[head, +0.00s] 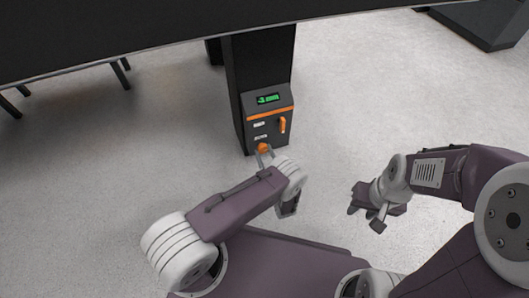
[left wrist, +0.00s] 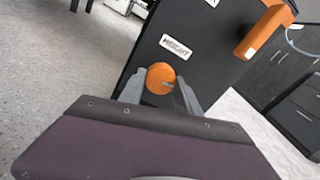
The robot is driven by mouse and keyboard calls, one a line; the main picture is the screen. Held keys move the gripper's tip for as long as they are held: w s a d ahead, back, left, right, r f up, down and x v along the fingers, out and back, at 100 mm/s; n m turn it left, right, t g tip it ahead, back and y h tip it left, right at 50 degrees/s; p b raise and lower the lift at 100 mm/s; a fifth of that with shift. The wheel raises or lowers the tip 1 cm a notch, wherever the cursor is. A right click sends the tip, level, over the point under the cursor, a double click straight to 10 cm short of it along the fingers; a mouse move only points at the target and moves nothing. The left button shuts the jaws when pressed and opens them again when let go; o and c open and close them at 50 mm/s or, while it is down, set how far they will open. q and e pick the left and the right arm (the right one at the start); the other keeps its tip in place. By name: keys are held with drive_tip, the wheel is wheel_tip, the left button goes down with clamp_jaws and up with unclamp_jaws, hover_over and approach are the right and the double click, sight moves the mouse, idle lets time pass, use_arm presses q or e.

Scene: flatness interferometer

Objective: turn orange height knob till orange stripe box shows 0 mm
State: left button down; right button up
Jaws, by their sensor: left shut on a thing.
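The dark box with an orange stripe (head: 270,111) stands on the front of a dark column. Its green display (head: 268,99) seems to read -3 mm, though the digits are small. The round orange height knob (left wrist: 160,78) sits low on the box below a white HEIGHT label (left wrist: 175,47); it also shows in the head view (head: 263,148). My left gripper (head: 264,151) is at the knob, its two grey fingers (left wrist: 161,92) on either side and shut on it. My right gripper (head: 364,201) is away to the right over the floor; its jaw opening is unclear.
An orange lever handle (head: 282,125) sticks out of the box above and right of the knob, close to my left gripper. A large dark tabletop (head: 150,30) overhangs the column. The grey floor around is mostly clear.

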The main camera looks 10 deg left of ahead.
use_arm(q)
drive_tip(key=m, duration=0.4)
drive_tip(key=shift+m, duration=0.3)
idle(0.3)
drive_tip(key=c, duration=0.9)
unclamp_jaws()
drive_tip(key=shift+o, duration=0.2)
